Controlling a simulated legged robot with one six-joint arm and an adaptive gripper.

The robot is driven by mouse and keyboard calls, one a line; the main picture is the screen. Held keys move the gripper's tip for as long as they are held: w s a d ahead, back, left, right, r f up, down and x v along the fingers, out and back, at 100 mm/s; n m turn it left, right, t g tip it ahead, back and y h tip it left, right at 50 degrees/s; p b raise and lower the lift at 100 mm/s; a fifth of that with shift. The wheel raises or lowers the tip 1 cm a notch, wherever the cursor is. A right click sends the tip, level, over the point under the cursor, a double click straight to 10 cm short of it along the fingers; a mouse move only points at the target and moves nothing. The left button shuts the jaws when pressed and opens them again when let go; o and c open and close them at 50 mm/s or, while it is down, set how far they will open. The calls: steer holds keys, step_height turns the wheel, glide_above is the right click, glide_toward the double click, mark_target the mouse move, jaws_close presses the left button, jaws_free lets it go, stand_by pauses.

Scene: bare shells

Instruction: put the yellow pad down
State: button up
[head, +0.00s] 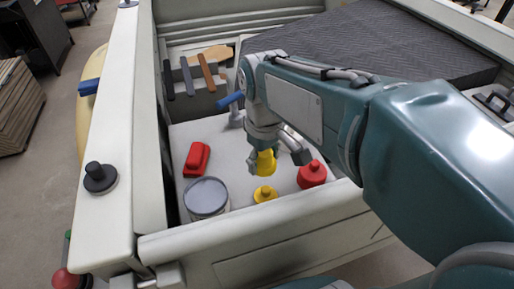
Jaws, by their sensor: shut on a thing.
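My gripper (270,155) is in the head view, above the light grey surface inside the shell. It is shut on a yellow pad (266,163), which hangs below the wrist and is partly hidden by the fingers. The pad appears to be held clear of the surface, though the gap under it is hard to judge. A second yellow piece (264,195) with a small knob on top sits on the surface nearer the camera, just below the held pad in the picture.
A red knobbed piece (312,175) stands right of the gripper. A grey round tin (206,198) and a red block (197,159) stand left. The front wall (270,222) rises nearby. Bare surface (226,150) shows between the red block and my gripper.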

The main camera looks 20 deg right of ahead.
mark_target(250, 153)
steer(key=w+f, duration=0.3)
steer(key=w, duration=0.1)
steer(key=w+f, duration=0.2)
steer(key=w, duration=0.2)
steer(key=w+d+f, duration=0.1)
steer(key=w+f, duration=0.2)
steer(key=w, duration=0.1)
steer(key=shift+w+f, duration=0.95)
steer(key=shift+f, duration=1.6)
steer(key=shift+f, duration=0.1)
steer(key=o, duration=1)
steer(key=shift+c, duration=0.2)
